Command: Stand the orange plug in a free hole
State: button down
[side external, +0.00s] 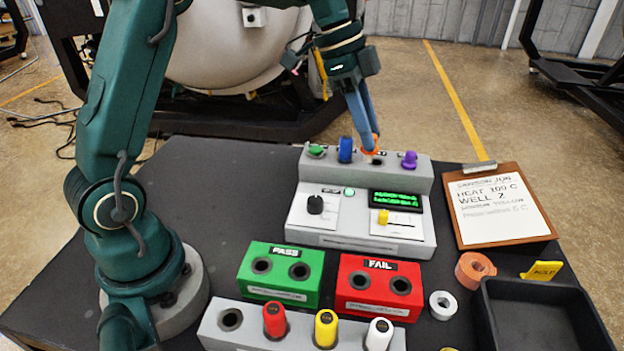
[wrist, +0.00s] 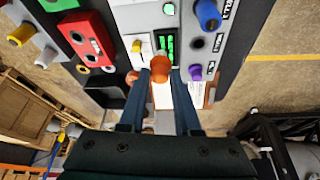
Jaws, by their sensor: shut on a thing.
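My gripper (side external: 371,139) is shut on the orange plug (side external: 369,149), just above the rear row of the grey heater unit (side external: 360,240). In the wrist view the orange plug (wrist: 160,64) sits between the fingertips. A dark open hole (side external: 377,161) shows just below the plug, between a blue plug (side external: 345,149) and a purple plug (side external: 409,159); the wrist view also shows this hole (wrist: 198,43). A green plug (side external: 316,151) stands at the row's left end. The plug's lower end is partly hard to make out.
The green PASS block (side external: 280,252) and red FAIL block (side external: 378,265) have open holes. The front grey rack (side external: 214,333) holds red, yellow and white plugs, with its left hole open. A clipboard (side external: 500,205), tape rolls (side external: 474,269) and black bin (side external: 535,315) are at right.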

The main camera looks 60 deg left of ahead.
jog(key=s+d+f+m+g+y, duration=0.15)
jog(key=s+d+m+g, duration=0.25)
jog(key=s+m, duration=0.9)
jog(key=s+d+f+m+g+y, duration=0.1)
jog(key=s+d+m+g+y, duration=0.3)
jog(key=s+m, duration=0.95)
jog(key=shift+n+t+h, duration=0.4)
jog(key=shift+n+h, duration=0.45)
jog(key=shift+d+x, duration=0.15)
jog(key=shift+x, duration=1.05)
jog(key=shift+d+x, duration=0.1)
jog(key=shift+x, duration=1.05)
jog(key=shift+f, duration=0.55)
jog(key=shift+f, duration=0.35)
jog(key=shift+f, duration=0.5)
jog(key=c, duration=0.5)
grip_release()
